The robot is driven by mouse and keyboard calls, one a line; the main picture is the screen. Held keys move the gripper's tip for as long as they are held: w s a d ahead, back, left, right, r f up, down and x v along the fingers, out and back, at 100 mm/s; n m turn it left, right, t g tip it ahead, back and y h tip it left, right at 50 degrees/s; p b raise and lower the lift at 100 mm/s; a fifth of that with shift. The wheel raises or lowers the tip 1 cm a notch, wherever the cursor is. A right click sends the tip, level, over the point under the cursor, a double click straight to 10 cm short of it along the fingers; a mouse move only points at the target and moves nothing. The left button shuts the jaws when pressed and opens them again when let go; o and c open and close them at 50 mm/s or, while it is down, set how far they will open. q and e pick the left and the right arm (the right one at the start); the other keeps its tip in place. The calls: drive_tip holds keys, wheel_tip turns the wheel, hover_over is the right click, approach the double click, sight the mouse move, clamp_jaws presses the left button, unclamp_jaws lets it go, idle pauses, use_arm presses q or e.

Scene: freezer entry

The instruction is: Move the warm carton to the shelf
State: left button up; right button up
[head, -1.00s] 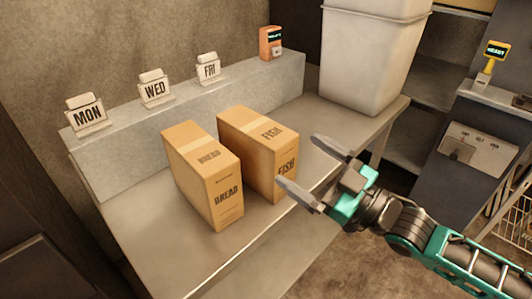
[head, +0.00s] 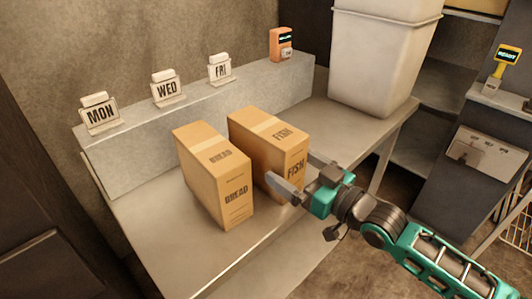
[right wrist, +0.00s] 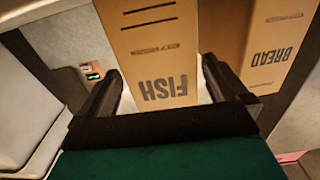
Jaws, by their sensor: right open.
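The FISH carton (head: 268,140), a brown box with a pale tape strip, stands upright on the metal table. The BREAD carton (head: 214,170) stands upright just left of it. No mark here tells me which carton is warm. My right gripper (head: 290,166) is open at the near right end of the FISH carton, one finger on each side. In the right wrist view the FISH carton (right wrist: 160,50) shows between the spread fingers, and the BREAD carton (right wrist: 265,50) is off to the right. Contact cannot be told. My left gripper is out of view.
The metal table (head: 165,240) is bare in front of the cartons. Behind them a grey ledge (head: 150,150) carries MON (head: 100,115), WED (head: 167,91) and FRI (head: 220,70) signs and an orange device (head: 281,45). A pale bin (head: 380,60) stands at the back right. Dark shelving (head: 420,120) is beyond.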

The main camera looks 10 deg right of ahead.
sight(266, 154)
drive_tip(key=x, duration=0.4)
drive_tip(key=shift+w+a+r, duration=0.2)
drive_tip(key=shift+w+a, duration=0.1)
drive_tip(key=shift+a, duration=0.05)
drive_tip(key=shift+c, duration=0.3)
drive_tip(key=c, duration=1.5)
drive_tip(key=shift+r, duration=0.2)
drive_tip(key=shift+c, duration=0.6)
